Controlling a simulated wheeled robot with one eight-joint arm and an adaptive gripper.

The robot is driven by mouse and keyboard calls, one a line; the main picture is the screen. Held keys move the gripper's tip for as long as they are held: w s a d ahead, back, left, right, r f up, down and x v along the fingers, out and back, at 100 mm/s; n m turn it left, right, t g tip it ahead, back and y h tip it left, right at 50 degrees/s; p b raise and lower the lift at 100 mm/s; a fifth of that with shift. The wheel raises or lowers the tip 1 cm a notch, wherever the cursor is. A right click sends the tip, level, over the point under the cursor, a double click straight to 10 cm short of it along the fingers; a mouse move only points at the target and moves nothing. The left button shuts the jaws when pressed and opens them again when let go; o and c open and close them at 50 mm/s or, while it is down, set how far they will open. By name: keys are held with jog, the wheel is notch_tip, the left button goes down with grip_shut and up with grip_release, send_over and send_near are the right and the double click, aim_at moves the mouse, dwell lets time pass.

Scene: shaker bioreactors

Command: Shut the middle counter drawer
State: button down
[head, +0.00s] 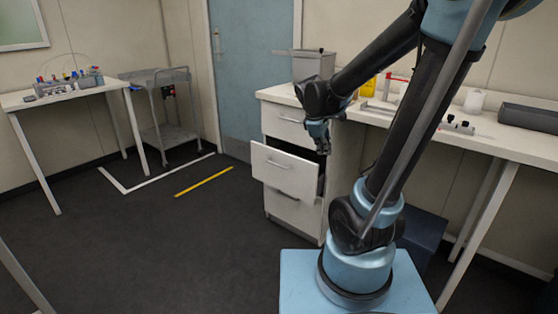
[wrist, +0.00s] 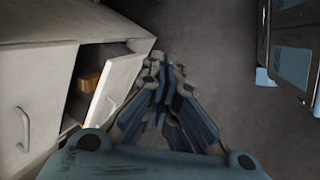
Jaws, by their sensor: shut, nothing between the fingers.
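The middle counter drawer (head: 286,170) is pulled out of the white cabinet under the counter, with its front standing clear of the drawers above and below. In the wrist view the open drawer front (wrist: 112,98) is at the left, with a handle and a tan block (wrist: 90,80) inside. My gripper (head: 322,150) is shut and empty, near the drawer's upper right corner in the head view. In the wrist view my gripper (wrist: 166,72) is just right of the drawer front. I cannot tell whether it touches it.
The top drawer (head: 289,122) and bottom drawer (head: 292,212) look shut. The counter (head: 460,137) carries a grey box (head: 313,65) and small lab items. A cart (head: 160,110) and a side table (head: 60,95) stand at the left. The floor (head: 150,245) before the drawers is clear.

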jog(key=w+a+f+n+t+h, duration=0.1)
jog(key=w+a+f+n, duration=0.4)
jog(key=a, duration=0.3)
jog(key=w+a+f+n+t, duration=0.2)
jog(key=w+a+n, duration=0.3)
jog(key=w+a, duration=0.25)
jog(key=w+a+f+n+t+h, duration=0.1)
jog(key=w+a+f+n, duration=0.4)
jog(key=a, duration=0.3)
send_near(284, 161)
notch_tip(284, 161, down, 3)
jog(key=w, duration=0.1)
jog(key=shift+w+d+f, duration=0.15)
jog(key=shift+w+d, duration=0.7)
jog(key=shift+d, duration=0.05)
jog(key=w+d, duration=0.6)
jog(key=w, duration=0.2)
jog(key=shift+d, duration=0.15)
jog(key=shift+w, duration=0.1)
